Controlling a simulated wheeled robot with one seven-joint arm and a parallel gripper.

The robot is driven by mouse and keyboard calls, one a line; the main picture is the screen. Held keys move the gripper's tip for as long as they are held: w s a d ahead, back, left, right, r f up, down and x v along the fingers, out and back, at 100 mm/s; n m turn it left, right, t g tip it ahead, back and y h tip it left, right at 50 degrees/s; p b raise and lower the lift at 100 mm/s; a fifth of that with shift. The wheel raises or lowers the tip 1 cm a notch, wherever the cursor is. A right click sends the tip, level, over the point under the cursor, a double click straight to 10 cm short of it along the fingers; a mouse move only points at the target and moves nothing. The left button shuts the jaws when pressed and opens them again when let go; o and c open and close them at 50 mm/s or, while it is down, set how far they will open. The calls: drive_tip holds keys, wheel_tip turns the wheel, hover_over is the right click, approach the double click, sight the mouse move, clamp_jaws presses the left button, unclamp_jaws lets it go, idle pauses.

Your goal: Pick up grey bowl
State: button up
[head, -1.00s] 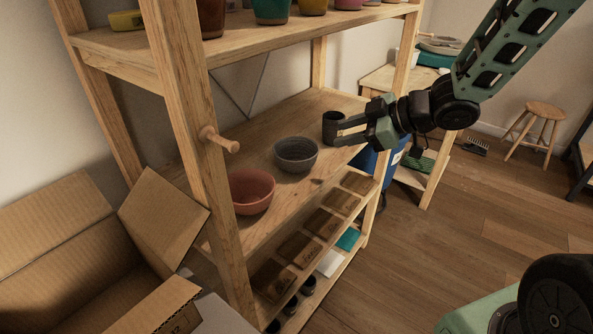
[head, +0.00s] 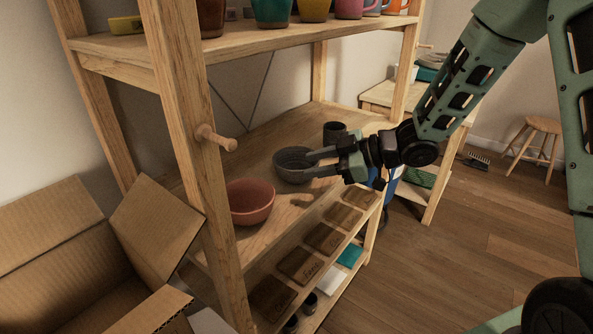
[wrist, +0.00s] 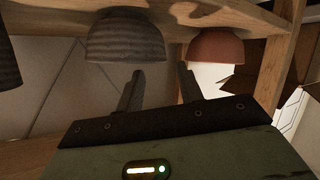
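The grey bowl (head: 291,165) stands upright on the middle shelf, between a terracotta bowl and a dark cup. My gripper (head: 314,164) is at the bowl's right side with its fingers apart, pointing left toward it. One finger reaches across the bowl's rim in the head view; I cannot tell whether it touches. In the wrist view the picture is upside down, and the grey bowl (wrist: 126,38) shows ahead of the open fingers (wrist: 160,88), a little left of the middle. Nothing is held.
A terracotta bowl (head: 250,201) stands close by, in front and left of the grey one. A dark cup (head: 334,132) stands behind. The upper shelf (head: 290,43) with mugs hangs above. A wooden post (head: 190,140) with a peg and an open cardboard box (head: 90,255) are at left.

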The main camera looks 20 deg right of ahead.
sight(288, 171)
drive_tip(key=x, duration=0.5)
drive_tip(key=shift+a+f+b, duration=0.25)
drive_tip(key=shift+f+b, duration=0.05)
clamp_jaws()
